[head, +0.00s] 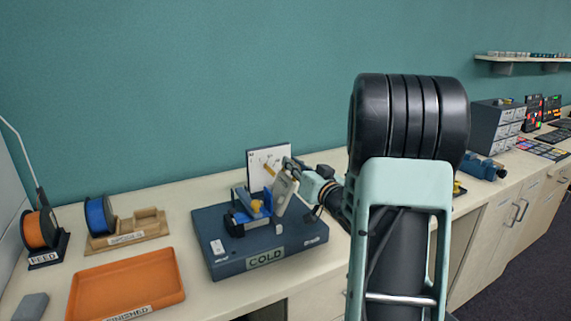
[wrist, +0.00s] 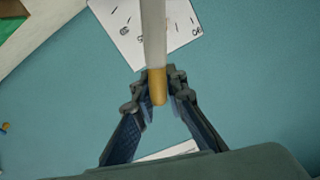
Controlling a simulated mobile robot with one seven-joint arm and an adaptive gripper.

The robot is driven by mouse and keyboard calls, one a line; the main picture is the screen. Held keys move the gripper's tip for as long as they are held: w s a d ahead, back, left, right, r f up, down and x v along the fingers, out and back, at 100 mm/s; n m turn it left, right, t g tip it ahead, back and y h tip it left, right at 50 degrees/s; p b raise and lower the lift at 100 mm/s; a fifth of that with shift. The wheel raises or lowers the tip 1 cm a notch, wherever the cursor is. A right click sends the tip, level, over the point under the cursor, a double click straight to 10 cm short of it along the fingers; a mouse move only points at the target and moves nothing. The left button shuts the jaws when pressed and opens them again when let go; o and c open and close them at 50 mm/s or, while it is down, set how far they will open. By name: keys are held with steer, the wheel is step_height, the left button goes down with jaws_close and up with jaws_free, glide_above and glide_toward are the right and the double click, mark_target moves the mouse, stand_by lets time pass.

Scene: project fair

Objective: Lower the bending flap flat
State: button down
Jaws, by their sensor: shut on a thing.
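The bending machine (head: 215,255) is a dark blue-grey base labelled COLD on the bench in the head view. Its pale flap (head: 284,192) stands raised at a steep tilt on the right of the blue clamp part (head: 250,217). My gripper (head: 291,164) is at the flap's upper end. In the wrist view my gripper (wrist: 158,96) is shut on the orange tip (wrist: 157,86) of a pale bar (wrist: 154,35). A white card (head: 257,161) with marks stands behind the flap. My gripper and arm hide part of the area.
An orange tray (head: 128,284) labelled FINISHED lies at the left. Orange (head: 38,229) and blue (head: 98,214) spools stand behind it, with a wooden holder (head: 140,225) beside them. My arm covers the bench right of the machine. Blue equipment (head: 484,168) stands farther right.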

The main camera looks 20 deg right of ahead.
steer(key=d+f+m, duration=0.7)
steer(key=f+m, duration=0.1)
steer(key=f, duration=0.2)
steer(key=shift+d+f+b, duration=0.15)
steer(key=shift+f+b, duration=0.1)
steer(key=shift+b, duration=0.15)
steer(key=c, duration=2)
jaws_free()
steer(key=shift+w, duration=0.1)
